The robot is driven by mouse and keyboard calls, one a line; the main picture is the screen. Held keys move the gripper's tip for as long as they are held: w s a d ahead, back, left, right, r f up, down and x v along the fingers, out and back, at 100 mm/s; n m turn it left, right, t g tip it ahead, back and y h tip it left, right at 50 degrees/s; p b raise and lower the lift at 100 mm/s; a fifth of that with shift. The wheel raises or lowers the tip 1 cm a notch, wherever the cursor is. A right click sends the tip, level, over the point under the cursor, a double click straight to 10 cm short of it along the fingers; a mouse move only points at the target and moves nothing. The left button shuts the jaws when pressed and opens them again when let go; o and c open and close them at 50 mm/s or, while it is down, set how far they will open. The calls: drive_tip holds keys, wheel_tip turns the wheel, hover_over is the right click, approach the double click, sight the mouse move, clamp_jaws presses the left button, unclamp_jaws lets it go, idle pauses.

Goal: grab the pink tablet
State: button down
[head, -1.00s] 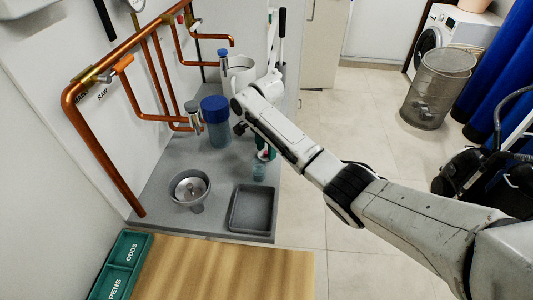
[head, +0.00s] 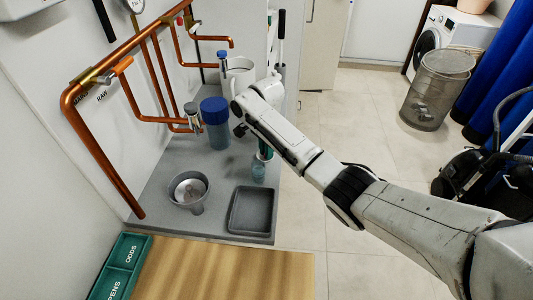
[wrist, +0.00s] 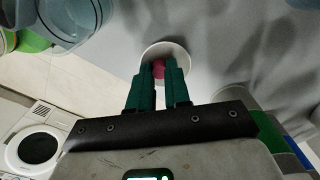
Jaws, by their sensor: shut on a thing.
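The pink tablet (wrist: 158,70) shows in the wrist view between the tips of my gripper's green fingers (wrist: 158,84). The fingers are shut on it and hide part of its sides. A white round dish or rim (wrist: 165,50) lies behind the fingertips; I cannot tell whether the tablet touches it. In the head view my gripper (head: 265,153) points down over the right part of the grey bench, just above a small bluish cup (head: 259,173). The tablet cannot be made out in the head view.
A blue-lidded vessel (head: 215,124) stands left of my gripper, and a white pot (head: 240,73) stands behind. A grey funnel bowl (head: 189,191) and a dark tray (head: 253,210) sit in front. Copper pipes (head: 110,155) run along the wall.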

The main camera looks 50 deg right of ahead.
drive_tip(key=shift+s+a+f, duration=0.15)
drive_tip(key=shift+f, duration=0.2)
